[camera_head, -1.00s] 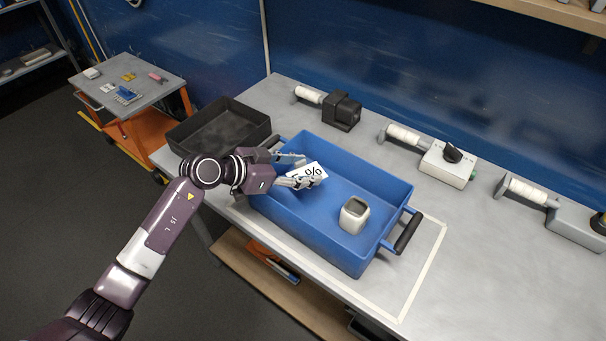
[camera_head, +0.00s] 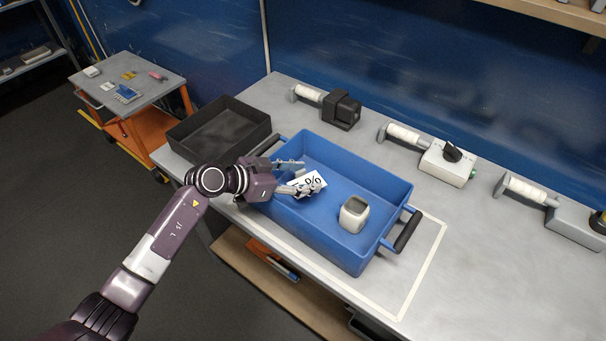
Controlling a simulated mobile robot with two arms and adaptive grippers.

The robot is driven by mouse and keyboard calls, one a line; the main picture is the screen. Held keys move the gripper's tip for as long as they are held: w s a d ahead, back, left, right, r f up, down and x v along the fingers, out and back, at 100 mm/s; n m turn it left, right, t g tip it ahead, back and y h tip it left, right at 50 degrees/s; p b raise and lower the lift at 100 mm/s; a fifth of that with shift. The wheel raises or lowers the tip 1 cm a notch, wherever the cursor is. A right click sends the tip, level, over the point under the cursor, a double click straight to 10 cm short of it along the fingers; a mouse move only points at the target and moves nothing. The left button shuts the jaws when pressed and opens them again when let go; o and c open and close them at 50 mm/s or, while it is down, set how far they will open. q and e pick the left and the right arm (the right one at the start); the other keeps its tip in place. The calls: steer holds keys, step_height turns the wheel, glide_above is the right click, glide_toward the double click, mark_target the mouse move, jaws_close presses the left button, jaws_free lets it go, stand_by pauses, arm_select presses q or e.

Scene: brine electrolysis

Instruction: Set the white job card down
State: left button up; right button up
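The white job card (camera_head: 314,180), with dark print on it, is at the fingertips of my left gripper (camera_head: 302,176), over the left part of the blue tray (camera_head: 345,256). The fingers stand apart with the card between their tips, and the lower finger covers part of it. The card has moved along with the gripper, so it looks held. It is tilted in the picture. Whether its lower edge touches the tray floor cannot be told. My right gripper is not in view.
A pale container (camera_head: 354,214) stands inside the tray, right of the card. A black bin (camera_head: 245,137) sits behind the tray at left. Devices with white rollers (camera_head: 404,134) line the back of the bench. The bench right of the tray (camera_head: 480,262) is clear.

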arm_select(q)
steer(key=shift+o, duration=1.3)
steer(key=shift+r+b, duration=0.35)
steer(key=shift+r, duration=0.05)
steer(key=v, duration=1.2)
